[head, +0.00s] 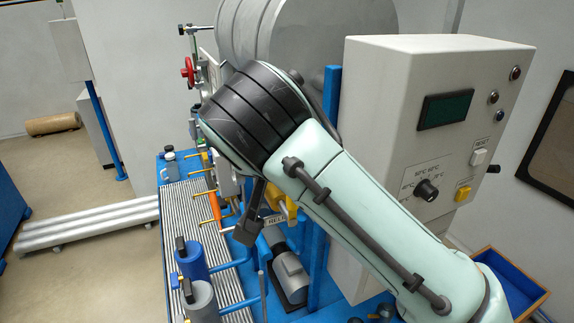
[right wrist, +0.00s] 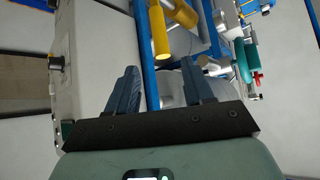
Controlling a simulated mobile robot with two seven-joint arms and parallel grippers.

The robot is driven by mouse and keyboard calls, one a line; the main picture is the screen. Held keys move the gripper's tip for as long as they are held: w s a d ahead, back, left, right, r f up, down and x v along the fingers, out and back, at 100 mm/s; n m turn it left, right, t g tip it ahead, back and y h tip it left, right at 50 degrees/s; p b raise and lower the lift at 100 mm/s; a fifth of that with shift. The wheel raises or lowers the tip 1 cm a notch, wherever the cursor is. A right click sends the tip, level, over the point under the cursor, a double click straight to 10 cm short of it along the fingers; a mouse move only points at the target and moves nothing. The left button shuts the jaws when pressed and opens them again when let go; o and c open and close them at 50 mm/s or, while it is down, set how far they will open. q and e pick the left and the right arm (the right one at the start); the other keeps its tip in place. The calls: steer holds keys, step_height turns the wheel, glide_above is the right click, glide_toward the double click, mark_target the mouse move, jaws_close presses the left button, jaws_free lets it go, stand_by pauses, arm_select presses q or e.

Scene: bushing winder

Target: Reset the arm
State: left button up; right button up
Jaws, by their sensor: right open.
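My right arm reaches in from the lower right of the head view, across the front of the control box (head: 375,120). My right gripper (head: 247,232) points down beside the blue machine frame, partly hidden by my own arm. In the right wrist view my right gripper (right wrist: 160,82) has its two dark fingers spread apart, with nothing held between them. A yellow cylinder-shaped handle (right wrist: 160,32) lies beyond the fingertips, apart from them. My left gripper is not in view.
The control box carries a green display, a black knob and a white button. A blue tray (head: 510,285) sits at the lower right. Open floor lies at left.

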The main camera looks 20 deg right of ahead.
stand_by(0.4)
steer(key=w+a+f+n+g+y, duration=0.1)
steer(key=w+a+f+n, duration=0.2)
steer(key=f, duration=0.4)
steer(key=w+a+f+n, duration=0.1)
steer(key=w+a+f, duration=0.1)
steer(key=w+f, duration=0.35)
steer(key=w+a+f+n+g+y, duration=0.1)
steer(key=w+a+f+n, duration=0.15)
steer(key=f, duration=0.55)
step_height(320, 180, down, 19)
steer(key=a+n+g+y, duration=0.2)
steer(key=s+d+f+m+g+y, duration=0.1)
steer(key=s+f, duration=0.5)
steer(key=f, duration=0.4)
steer(key=s+d+f+m+g+y, duration=0.1)
steer(key=s+f+y, duration=0.1)
steer(key=s+f, duration=0.5)
steer(key=s+d+f+m+g+y, duration=0.1)
steer(key=s+f, duration=0.5)
steer(key=f, duration=0.7)
steer(key=shift+s+d+f+g+y, duration=0.2)
steer(key=shift+d+f+g+y, duration=0.15)
steer(key=shift+g, duration=0.25)
steer(key=s+d+f+m, duration=0.2)
steer(key=s+f+m, duration=0.1)
steer(key=s, duration=0.8)
steer(key=shift+s+d+f, duration=0.2)
steer(key=shift+s+f, duration=0.1)
steer(key=shift+f, duration=0.25)
